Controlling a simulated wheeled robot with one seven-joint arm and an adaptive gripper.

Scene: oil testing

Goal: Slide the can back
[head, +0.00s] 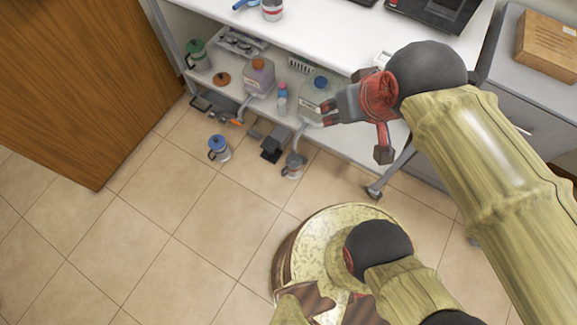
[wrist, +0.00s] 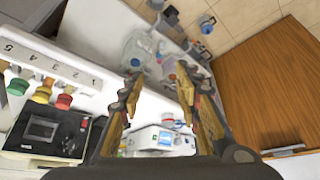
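The blue-capped can also shows in the wrist view (wrist: 137,48), beyond my fingers. A small round white and red container (head: 272,10) is on the tabletop. I cannot tell which of these is the task's can. My gripper (head: 329,112) is at the table's front edge and overlaps the blue-capped can in the head view; contact is unclear. In the wrist view its fingers (wrist: 161,84) are apart with nothing held.
A pink and blue bottle (head: 282,99) stands between the two jugs. A green container (head: 198,57) is at the shelf's left. Several items, including a blue-lidded mug (head: 219,149), are low in front.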

